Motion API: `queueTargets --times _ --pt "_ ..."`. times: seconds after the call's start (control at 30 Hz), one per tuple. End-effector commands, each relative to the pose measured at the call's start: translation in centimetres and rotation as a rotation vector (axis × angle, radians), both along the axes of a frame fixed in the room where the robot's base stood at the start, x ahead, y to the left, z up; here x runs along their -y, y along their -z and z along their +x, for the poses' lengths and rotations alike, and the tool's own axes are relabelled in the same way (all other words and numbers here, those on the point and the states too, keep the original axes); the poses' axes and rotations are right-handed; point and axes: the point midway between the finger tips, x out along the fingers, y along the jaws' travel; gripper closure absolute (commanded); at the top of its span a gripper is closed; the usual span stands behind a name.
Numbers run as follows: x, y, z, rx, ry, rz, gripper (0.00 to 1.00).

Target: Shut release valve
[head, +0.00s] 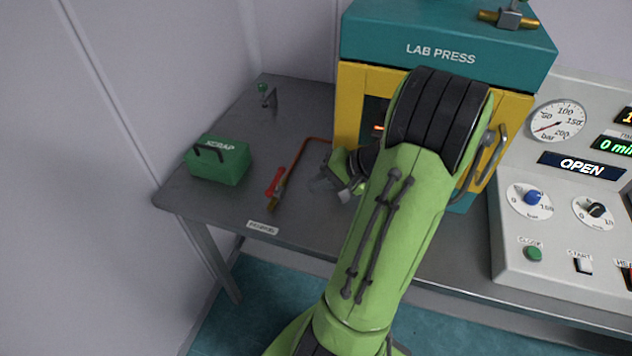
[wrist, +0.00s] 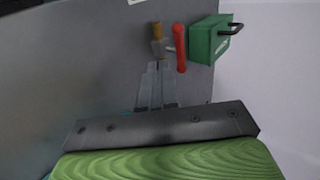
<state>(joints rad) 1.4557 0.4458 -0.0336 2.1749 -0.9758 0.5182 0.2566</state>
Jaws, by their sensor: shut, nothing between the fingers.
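The release valve has a red lever handle (head: 275,182) and a brass-coloured body (head: 272,205), at the end of a thin red pipe on the left part of the table. The handle lies beside the pipe, roughly along it. In the wrist view the red handle (wrist: 180,48) stands just right of the brass part (wrist: 157,47). My gripper (head: 322,183) is right of the valve in the head view. In the wrist view its fingers (wrist: 158,66) are shut and empty, pointing toward the valve. I cannot tell whether they touch it.
A green scrap box (head: 220,163) stands left of the valve, near the wall. The lab press (head: 440,55) stands behind my arm, with a control panel (head: 560,240) at right.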

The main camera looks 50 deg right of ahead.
Motion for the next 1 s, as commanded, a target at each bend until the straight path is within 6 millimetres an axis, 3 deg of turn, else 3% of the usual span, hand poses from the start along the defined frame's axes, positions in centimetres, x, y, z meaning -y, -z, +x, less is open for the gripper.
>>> queueTargets --times 0.27,0.5,1.0 --pt "-1.7 4.6 4.3 -0.001 -0.005 0.002 1.00" --pt "-2.7 4.1 7.5 -0.001 -0.001 -0.002 1.00" --pt "-2.8 4.0 8.0 -0.002 0.001 -0.001 1.00"
